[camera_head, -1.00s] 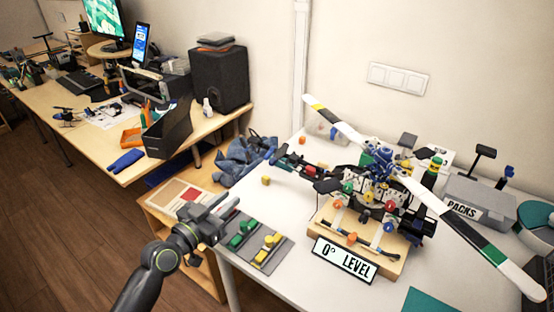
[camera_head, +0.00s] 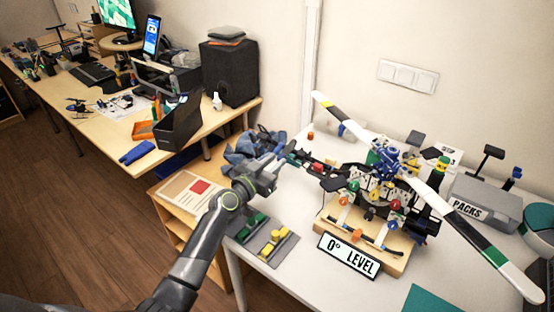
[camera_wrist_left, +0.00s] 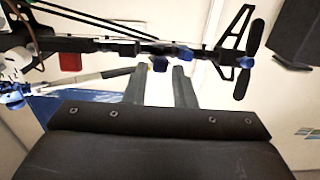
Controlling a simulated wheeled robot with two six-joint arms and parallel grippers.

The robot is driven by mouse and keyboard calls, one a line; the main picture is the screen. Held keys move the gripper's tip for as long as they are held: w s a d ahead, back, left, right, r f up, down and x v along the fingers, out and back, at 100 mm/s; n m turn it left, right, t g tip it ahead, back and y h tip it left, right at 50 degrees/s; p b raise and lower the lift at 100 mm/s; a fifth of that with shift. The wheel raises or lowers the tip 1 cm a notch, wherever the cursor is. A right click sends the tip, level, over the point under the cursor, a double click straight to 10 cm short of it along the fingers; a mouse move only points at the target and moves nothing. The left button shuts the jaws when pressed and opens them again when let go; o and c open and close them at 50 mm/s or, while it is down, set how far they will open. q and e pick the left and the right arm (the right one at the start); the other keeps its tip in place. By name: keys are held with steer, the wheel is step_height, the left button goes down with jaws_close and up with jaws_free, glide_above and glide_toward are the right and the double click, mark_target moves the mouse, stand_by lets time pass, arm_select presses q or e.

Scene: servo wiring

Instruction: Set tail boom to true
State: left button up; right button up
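The model helicopter (camera_head: 385,175) stands on a wooden base on the white table. Its dark tail boom (camera_head: 316,163) reaches out to the left, toward my left gripper (camera_head: 281,160). In the left wrist view the tail boom (camera_wrist_left: 110,46) runs across the top, with the tail rotor (camera_wrist_left: 243,58) at its right end and a red block hanging under it. My left gripper also shows there (camera_wrist_left: 161,72), with a gap between its fingers. The fingertips are close to the boom's blue fitting; contact cannot be told. My right gripper is not in view.
A sign (camera_head: 347,255) reading "0° LEVEL" stands before the base. A grey mat (camera_head: 263,240) with green and yellow pieces lies at the table's left edge. Blue cloth (camera_head: 246,152) lies behind my left arm. A grey PACKS box (camera_head: 483,201) stands at right.

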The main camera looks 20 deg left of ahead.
arm_select(q)
steer(key=shift+x, duration=0.8)
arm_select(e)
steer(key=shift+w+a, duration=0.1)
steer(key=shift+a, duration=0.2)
